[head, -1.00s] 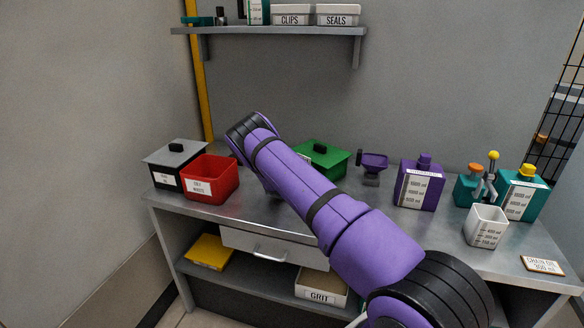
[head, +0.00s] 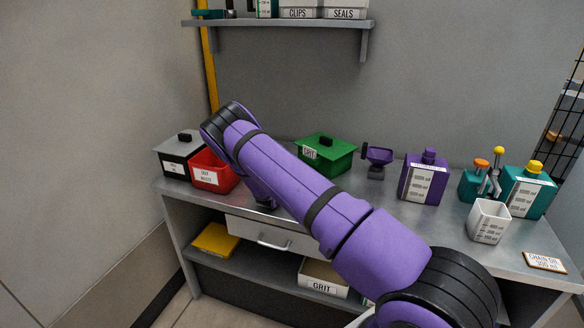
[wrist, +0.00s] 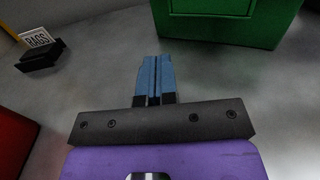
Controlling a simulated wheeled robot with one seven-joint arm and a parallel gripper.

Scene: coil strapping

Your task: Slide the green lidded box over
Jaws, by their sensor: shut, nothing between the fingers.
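The green lidded box (head: 333,160) stands on the bench toward the back wall, lid on with a black knob and a white label on its left side. My purple arm crosses in front of it in the head view. In the wrist view the box's green front wall (wrist: 222,22) shows at the top right. My gripper (wrist: 155,62) has its blue fingers together and empty. It points toward the bench in front of the box, a little left of it, with a gap between. In the head view the fingers are mostly hidden behind my arm.
A red bin (head: 213,172) and a grey-lidded black box (head: 180,150) stand at the left. A small black holder labelled RAGS (wrist: 40,52) lies left of my fingers.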

